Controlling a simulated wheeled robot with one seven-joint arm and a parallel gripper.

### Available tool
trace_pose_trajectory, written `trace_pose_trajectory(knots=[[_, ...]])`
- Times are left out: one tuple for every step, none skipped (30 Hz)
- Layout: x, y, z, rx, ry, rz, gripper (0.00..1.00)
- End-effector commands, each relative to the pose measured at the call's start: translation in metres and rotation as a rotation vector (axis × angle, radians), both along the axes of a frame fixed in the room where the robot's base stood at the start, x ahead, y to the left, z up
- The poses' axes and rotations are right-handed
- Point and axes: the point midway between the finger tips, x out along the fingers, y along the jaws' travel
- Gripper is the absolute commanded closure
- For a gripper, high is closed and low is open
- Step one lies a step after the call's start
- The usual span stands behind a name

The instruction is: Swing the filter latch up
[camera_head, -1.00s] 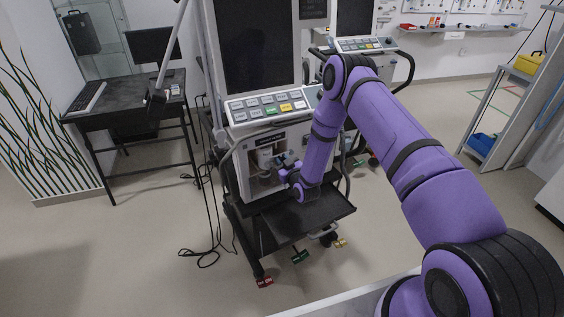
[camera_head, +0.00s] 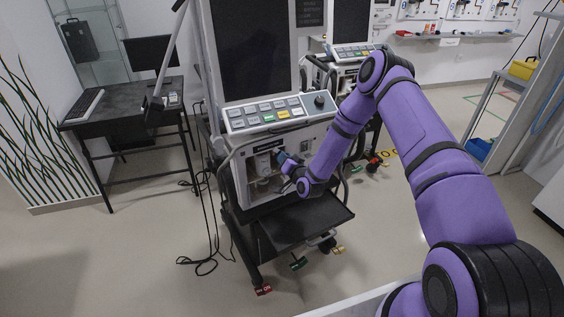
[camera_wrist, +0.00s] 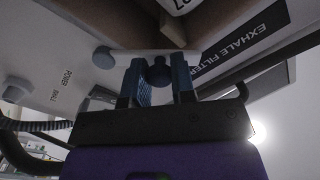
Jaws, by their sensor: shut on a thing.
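The filter latch (camera_wrist: 125,57) shows in the wrist view as a pale bar with a grey round end at its left, beside the label EXHALE FILTER. A dark blue knob (camera_wrist: 158,73) on it sits between the blue fingers of my gripper (camera_wrist: 161,70), which is shut on it. In the head view my gripper (camera_head: 281,158) is at the open filter bay (camera_head: 255,184) on the ventilator front. A white canister (camera_head: 263,161) stands in the bay. The latch itself is too small and partly covered to make out there.
The ventilator's button panel (camera_head: 262,114) juts out above the bay, and a black shelf (camera_head: 300,222) lies below it. A second ventilator (camera_head: 345,65) stands behind to the right. Cables (camera_head: 207,225) hang at the left. The floor in front is clear.

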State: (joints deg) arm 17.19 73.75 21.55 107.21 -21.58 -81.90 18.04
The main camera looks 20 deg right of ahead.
Motion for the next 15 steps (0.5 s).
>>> trace_pose_trajectory(knots=[[0.001, -0.004, 0.002, 0.044, 0.008, -0.003, 1.0], [0.001, -0.006, 0.003, 0.073, 0.013, -0.004, 1.0], [0.001, -0.007, 0.005, 0.11, 0.021, -0.004, 1.0], [0.002, -0.008, 0.006, 0.138, 0.028, -0.003, 1.0], [0.002, -0.01, 0.006, 0.165, 0.034, -0.003, 1.0], [0.002, -0.011, 0.008, 0.202, 0.04, -0.003, 1.0], [0.003, -0.013, 0.009, 0.23, 0.046, -0.003, 1.0], [0.003, -0.015, 0.009, 0.258, 0.052, -0.005, 1.0], [0.004, -0.017, 0.01, 0.294, 0.06, -0.003, 1.0], [0.004, -0.018, 0.011, 0.32, 0.066, -0.003, 1.0], [0.004, -0.019, 0.012, 0.347, 0.071, -0.003, 1.0], [0.005, -0.021, 0.012, 0.381, 0.078, -0.004, 1.0], [0.005, -0.023, 0.013, 0.407, 0.083, -0.004, 1.0], [0.005, -0.024, 0.013, 0.431, 0.088, -0.004, 1.0], [0.006, -0.026, 0.013, 0.462, 0.096, -0.003, 1.0]])
